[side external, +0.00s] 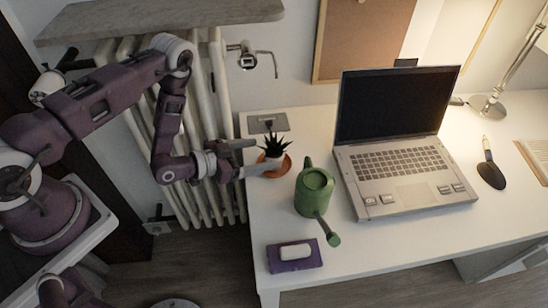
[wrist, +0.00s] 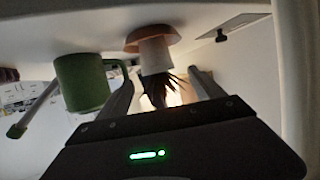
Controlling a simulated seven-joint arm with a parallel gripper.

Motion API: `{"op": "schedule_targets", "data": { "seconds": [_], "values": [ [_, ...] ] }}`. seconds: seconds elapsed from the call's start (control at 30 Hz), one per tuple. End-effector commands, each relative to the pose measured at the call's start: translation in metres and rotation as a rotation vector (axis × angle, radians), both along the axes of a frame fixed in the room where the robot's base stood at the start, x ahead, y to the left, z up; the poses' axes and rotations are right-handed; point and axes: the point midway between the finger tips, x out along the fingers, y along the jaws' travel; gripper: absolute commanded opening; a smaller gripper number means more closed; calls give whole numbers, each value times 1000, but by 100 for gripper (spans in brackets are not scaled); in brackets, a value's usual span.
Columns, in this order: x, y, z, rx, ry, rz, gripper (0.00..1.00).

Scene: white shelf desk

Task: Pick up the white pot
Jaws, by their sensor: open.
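The white pot (side external: 272,158) holds a dark spiky plant and stands on a terracotta saucer (side external: 286,167) near the desk's left edge. The wrist view is upside down; there the white pot (wrist: 155,57) and saucer (wrist: 150,36) appear ahead of my gripper, with the leaves hanging down in the picture. My gripper (side external: 256,158) is open at the left of the pot, about level with it. In the wrist view its fingers (wrist: 159,75) lie on either side of the plant. I cannot tell whether either finger touches the pot; part of it is hidden in the side view.
A green watering can (side external: 314,190) stands right of the pot, its spout toward the front; it also shows in the wrist view (wrist: 82,82). A laptop (side external: 400,165) is further right. A purple tray with a white block (side external: 295,251) lies in front. A clipboard (side external: 268,122) lies behind.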

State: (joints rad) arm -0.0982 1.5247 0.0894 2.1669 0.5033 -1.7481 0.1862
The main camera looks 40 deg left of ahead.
Motion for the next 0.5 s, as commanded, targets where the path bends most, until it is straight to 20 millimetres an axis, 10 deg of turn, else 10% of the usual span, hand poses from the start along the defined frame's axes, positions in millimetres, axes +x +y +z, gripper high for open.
{"op": "schedule_targets", "data": {
  "seconds": [0.5],
  "values": [
    [52,-24,-26,-1,2,1,77]
  ]
}}
